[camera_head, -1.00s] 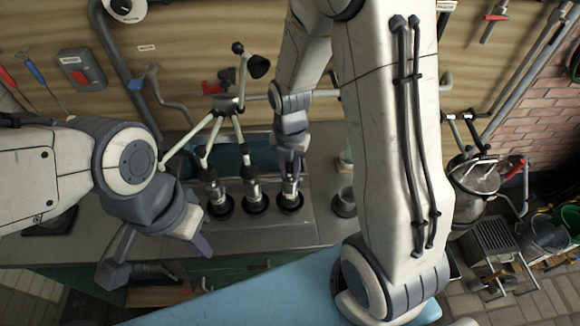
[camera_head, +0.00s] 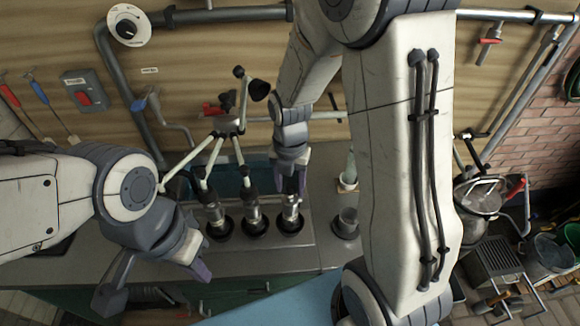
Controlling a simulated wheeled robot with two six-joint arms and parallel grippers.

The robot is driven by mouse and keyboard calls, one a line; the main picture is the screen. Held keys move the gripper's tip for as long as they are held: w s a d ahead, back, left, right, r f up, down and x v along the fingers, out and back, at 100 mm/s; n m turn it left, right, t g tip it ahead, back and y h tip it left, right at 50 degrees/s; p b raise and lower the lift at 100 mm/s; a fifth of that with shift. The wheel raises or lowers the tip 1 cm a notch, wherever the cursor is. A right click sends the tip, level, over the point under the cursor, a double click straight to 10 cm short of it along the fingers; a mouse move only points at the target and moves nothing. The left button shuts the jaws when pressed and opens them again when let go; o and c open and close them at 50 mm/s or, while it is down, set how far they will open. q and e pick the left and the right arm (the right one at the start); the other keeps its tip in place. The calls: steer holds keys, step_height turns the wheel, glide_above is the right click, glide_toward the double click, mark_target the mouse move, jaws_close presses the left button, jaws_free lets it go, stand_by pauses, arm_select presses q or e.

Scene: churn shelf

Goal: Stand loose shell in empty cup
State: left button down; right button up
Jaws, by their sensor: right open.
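A row of metal shells stands upright in dark round cups on the grey bench: a left one (camera_head: 214,215), a middle one (camera_head: 254,217) and a right one (camera_head: 291,211). Pale tubes run from the left and middle shells up to the claw (camera_head: 227,128). My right gripper (camera_head: 291,184) is open directly above the right shell, its fingers close to the top of it. A further metal cup (camera_head: 346,222) stands to the right, with no shell visible in it. My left gripper (camera_head: 155,283) is open and empty in front of the bench.
A pale upright object (camera_head: 348,172) stands behind the further cup, partly hidden by my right arm. A grey pipe (camera_head: 125,80) and a red-buttoned box (camera_head: 84,92) are on the back wall. A metal vessel (camera_head: 480,195) stands at right. The bench front is clear.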

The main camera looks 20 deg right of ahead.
step_height(320, 180, up, 8)
steer(key=shift+r+b, duration=0.15)
steer(key=shift+b, duration=0.15)
steer(key=shift+r, duration=0.35)
steer(key=shift+s+a+r, duration=0.1)
steer(key=shift+a+r, duration=0.1)
steer(key=shift+r, duration=0.05)
steer(key=s+a+m, duration=0.6)
steer(key=s+m, duration=0.3)
steer(key=m, duration=0.1)
steer(key=s+a+m+y, duration=0.1)
steer(key=s+a+m, duration=0.5)
steer(key=s+m, duration=0.3)
steer(key=shift+m, duration=1)
